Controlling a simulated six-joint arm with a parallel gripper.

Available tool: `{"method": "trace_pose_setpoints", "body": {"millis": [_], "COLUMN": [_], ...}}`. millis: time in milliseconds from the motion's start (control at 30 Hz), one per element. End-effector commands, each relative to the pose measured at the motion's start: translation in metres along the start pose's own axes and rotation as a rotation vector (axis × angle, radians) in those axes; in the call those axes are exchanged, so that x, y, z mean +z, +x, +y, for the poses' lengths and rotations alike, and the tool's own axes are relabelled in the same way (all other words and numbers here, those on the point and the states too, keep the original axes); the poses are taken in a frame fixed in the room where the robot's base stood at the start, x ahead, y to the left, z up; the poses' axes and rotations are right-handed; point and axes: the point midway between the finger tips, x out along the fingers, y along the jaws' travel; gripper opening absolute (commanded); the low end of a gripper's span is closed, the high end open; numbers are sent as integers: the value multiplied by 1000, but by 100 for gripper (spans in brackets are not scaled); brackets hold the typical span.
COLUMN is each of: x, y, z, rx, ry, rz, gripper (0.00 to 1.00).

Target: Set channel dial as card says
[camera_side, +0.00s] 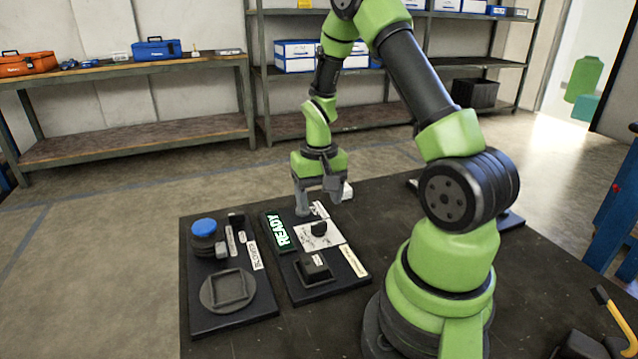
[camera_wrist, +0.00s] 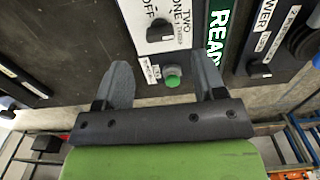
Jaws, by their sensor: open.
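The channel dial is a black knob (camera_side: 318,228) on a white plate in the side view. In the wrist view the dial (camera_wrist: 160,31) is at the top, with OFF, ONE, TWO and a smaller third word printed around it. I cannot tell which mark it points at. My gripper (camera_side: 318,204) is open and empty, pointing down just behind the dial; its fingers (camera_wrist: 164,76) also show in the wrist view, either side of a green button (camera_wrist: 172,76). I cannot make out a readable card in either view.
A lit READY sign (camera_side: 278,232) lies left of the dial. A left panel (camera_side: 235,318) carries a blue-topped knob (camera_side: 204,228) and a round grey dish (camera_side: 228,291). A POWER switch (camera_wrist: 259,68) shows in the wrist view.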

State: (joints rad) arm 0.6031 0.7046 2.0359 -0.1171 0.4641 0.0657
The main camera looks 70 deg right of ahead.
Motion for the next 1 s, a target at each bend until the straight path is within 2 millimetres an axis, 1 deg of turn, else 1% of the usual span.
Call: {"method": "trace_pose_setpoints", "body": {"millis": [33,100,233,367,767,867,967,1000], "x": [-1,-1,0,0,0,3,11,18], "y": [-10,-20,-32,-36,-37,-50,-77,-91], "z": [0,0,0,0,-1,-8,-23,-31], "rx": [-1,-1,0,0,-1,-10,-35,-51], "ry": [-1,-1,-1,-2,-3,-18,-50,-69], "rz": [6,6,3,1,3,27,80,107], "gripper": [64,64,64,64,64,64,64,64]}}
